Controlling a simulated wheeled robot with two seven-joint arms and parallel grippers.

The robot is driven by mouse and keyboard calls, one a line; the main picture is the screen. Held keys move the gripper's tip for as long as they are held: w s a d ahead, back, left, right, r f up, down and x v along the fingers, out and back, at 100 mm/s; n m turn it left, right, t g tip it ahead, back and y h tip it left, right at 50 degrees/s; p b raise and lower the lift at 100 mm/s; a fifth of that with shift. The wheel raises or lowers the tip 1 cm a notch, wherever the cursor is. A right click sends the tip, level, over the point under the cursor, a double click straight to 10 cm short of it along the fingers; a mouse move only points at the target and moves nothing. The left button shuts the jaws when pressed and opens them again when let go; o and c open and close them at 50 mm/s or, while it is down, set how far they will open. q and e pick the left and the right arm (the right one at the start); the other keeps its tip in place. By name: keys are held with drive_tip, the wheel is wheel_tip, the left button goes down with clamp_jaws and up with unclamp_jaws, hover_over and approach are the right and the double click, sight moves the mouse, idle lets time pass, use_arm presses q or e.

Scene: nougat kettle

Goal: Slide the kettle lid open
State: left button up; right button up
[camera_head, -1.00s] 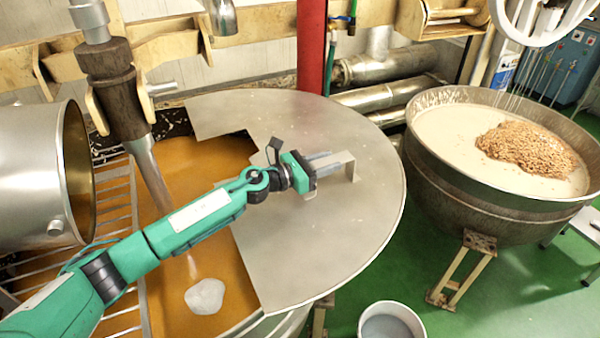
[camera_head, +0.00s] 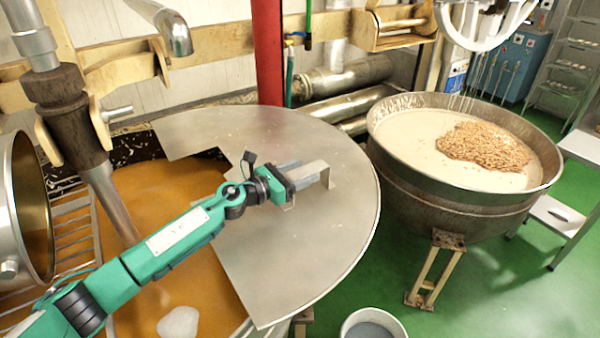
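The kettle lid (camera_head: 290,255) is a flat grey metal plate, rounded on the right with a stepped cut-out on its left. It covers the right part of the kettle, and the orange-brown inside (camera_head: 165,205) shows at left. A bent metal strap handle (camera_head: 313,175) stands on the lid. My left gripper (camera_head: 290,183) reaches in from the left, with its fingers at the near end of the handle. I cannot tell whether they are clamped on it or only around it. My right gripper is out of view.
A wide metal bowl (camera_head: 440,200) with pale mass and nuts stands on the right. A brown stirrer shaft (camera_head: 75,115) rises at left beside a tilted metal drum (camera_head: 28,210). A red pole (camera_head: 268,60) stands behind the lid. A bucket (camera_head: 373,325) is in front on green floor.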

use_arm(q)
drive_tip(key=shift+s+a+f, duration=0.1)
drive_tip(key=shift+a, duration=0.1)
drive_tip(key=b+v, duration=0.4)
drive_tip(key=v, duration=0.8)
drive_tip(key=shift+s+a+b, duration=0.3)
drive_tip(key=shift+s+a, duration=0.1)
drive_tip(key=shift+a, duration=0.1)
